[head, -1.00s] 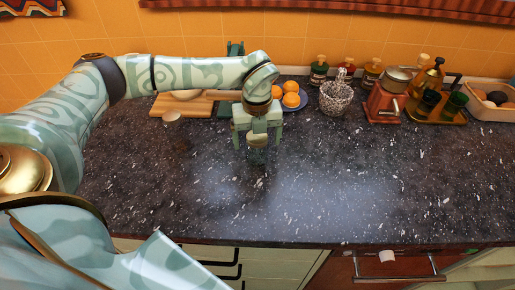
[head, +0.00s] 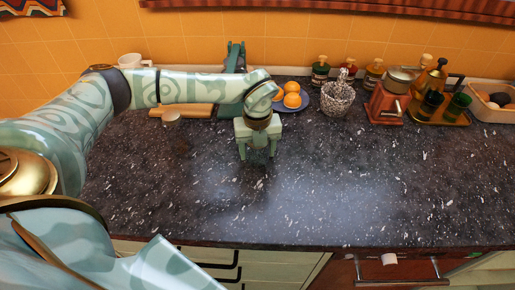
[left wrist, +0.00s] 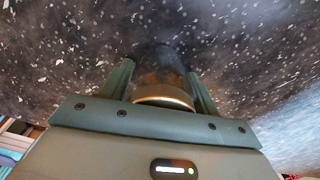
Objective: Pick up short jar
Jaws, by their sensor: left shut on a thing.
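The short jar (left wrist: 163,85) shows in the left wrist view as a dark glassy body with a gold-brown lid. It stands between the two fingers of my left gripper (left wrist: 160,82). In the head view my left gripper (head: 258,156) points down over the middle of the dark counter. It is shut on the jar, which is mostly hidden there by the palm and fingers. The jar appears to be at the counter surface; I cannot tell if there is a gap under it. My right gripper is not in view.
The speckled counter (head: 350,190) is clear in front and to the right. Behind the gripper are a wooden board (head: 180,110), a small cup (head: 172,118), and a blue plate (head: 303,104) with oranges.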

